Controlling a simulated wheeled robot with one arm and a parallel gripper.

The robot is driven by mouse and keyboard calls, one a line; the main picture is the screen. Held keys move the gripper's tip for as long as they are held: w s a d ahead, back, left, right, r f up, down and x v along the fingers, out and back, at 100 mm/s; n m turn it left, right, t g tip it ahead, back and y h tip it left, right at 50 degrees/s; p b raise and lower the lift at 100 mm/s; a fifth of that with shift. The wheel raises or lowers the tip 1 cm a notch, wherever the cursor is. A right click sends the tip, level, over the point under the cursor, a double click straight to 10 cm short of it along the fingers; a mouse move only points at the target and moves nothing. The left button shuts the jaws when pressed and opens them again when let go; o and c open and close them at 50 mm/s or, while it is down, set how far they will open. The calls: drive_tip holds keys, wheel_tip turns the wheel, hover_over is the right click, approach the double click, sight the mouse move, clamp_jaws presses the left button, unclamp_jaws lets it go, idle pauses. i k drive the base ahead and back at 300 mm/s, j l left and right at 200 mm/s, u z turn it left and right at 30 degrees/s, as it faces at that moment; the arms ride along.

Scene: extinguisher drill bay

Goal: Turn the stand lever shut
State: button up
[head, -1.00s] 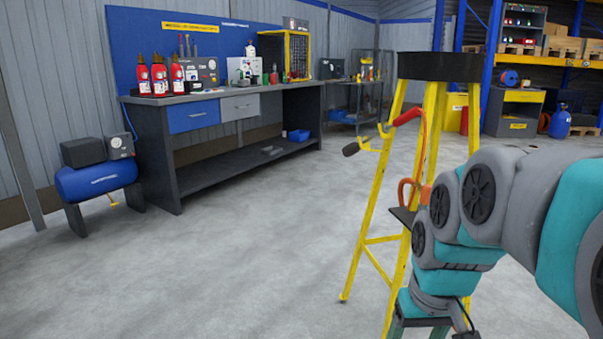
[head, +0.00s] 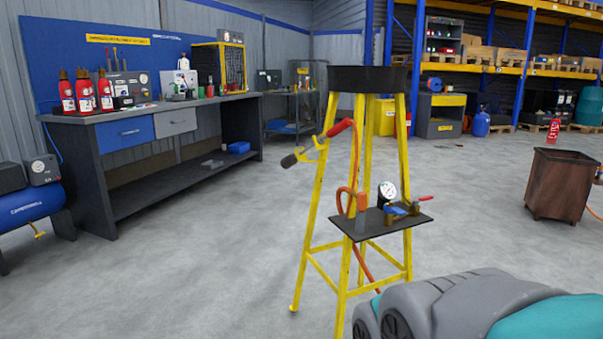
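The yellow stand (head: 310,225) with a black round top (head: 368,79) stands upright in the middle of the view. Its small dark shelf (head: 372,228) carries a round white-faced gauge (head: 387,192) and a brass and blue valve fitting (head: 397,211). A small red-handled lever (head: 420,199) sticks out to the right from this fitting. My arm crosses the bottom right corner, below the shelf. My gripper is out of view.
A workbench (head: 160,110) with several red extinguishers (head: 86,92) stands at the left, next to a blue compressor (head: 30,204). A brown bin (head: 563,184) with a red extinguisher (head: 553,131) behind it is at the right. The grey floor around the stand is open.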

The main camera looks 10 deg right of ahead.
sight(426, 199)
drive_tip(key=i+z, duration=0.25)
drive_tip(key=z, duration=0.15)
drive_tip(key=i+z, duration=0.2)
drive_tip(key=z, duration=0.15)
drive_tip(key=i+j+z, duration=0.15)
drive_tip(key=z, duration=0.25)
drive_tip(key=i+j, duration=0.05)
drive_tip(key=i, duration=0.05)
